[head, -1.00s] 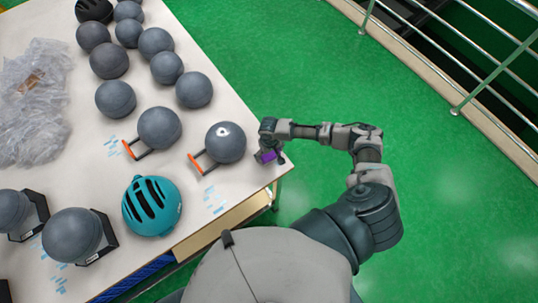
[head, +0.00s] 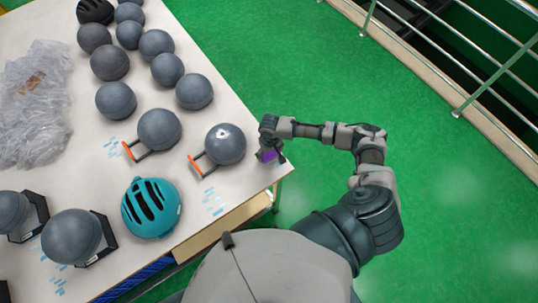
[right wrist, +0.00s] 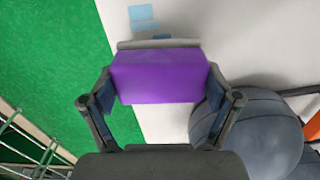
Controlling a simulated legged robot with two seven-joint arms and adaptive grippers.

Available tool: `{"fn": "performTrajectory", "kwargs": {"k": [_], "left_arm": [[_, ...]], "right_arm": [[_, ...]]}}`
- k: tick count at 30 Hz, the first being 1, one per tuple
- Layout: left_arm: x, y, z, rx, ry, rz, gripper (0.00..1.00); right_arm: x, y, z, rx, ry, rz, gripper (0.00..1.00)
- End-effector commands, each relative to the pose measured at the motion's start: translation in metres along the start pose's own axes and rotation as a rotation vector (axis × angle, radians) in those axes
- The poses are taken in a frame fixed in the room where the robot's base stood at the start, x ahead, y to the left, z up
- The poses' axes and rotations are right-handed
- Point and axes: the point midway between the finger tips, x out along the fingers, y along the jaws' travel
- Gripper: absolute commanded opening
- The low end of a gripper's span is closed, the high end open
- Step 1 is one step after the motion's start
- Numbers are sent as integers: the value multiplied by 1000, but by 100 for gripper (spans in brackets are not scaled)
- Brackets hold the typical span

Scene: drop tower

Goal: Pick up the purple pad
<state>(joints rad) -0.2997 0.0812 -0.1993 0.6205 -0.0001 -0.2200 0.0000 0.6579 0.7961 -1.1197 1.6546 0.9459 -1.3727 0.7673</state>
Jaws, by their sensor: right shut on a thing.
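The purple pad (right wrist: 160,76) is a block that fills the space between the fingers of my right gripper (right wrist: 160,92) in the right wrist view. The fingers are shut on its left and right sides. In the head view the pad (head: 267,156) shows as a small purple patch under my right gripper (head: 271,152), at the right edge of the white table (head: 240,185). I cannot tell whether the pad touches the table. My left gripper is not in view.
A grey ball (head: 225,144) with an orange-tipped bracket is just left of my right gripper. A teal helmet (head: 151,207) and several grey balls stand on the table. Crumpled clear plastic (head: 35,105) lies at the left. Green floor (head: 300,60) is open beyond the table edge.

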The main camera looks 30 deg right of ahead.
Motion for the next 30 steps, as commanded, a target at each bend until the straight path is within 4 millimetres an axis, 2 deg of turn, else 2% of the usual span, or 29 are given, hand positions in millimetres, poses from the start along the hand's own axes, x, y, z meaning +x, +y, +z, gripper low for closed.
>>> {"fn": "performTrajectory", "kwargs": {"k": [2,15,18,24,30], "left_arm": [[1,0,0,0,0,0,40],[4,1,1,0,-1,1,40],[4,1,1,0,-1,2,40],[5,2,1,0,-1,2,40],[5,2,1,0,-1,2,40]], "right_arm": [[-12,0,0,-1,2,-2,51],[-20,-23,112,-4,-4,-1,51],[-22,-26,131,-2,-3,-1,51],[-24,-29,153,0,-1,0,51],[-25,-30,157,0,0,0,51]]}}
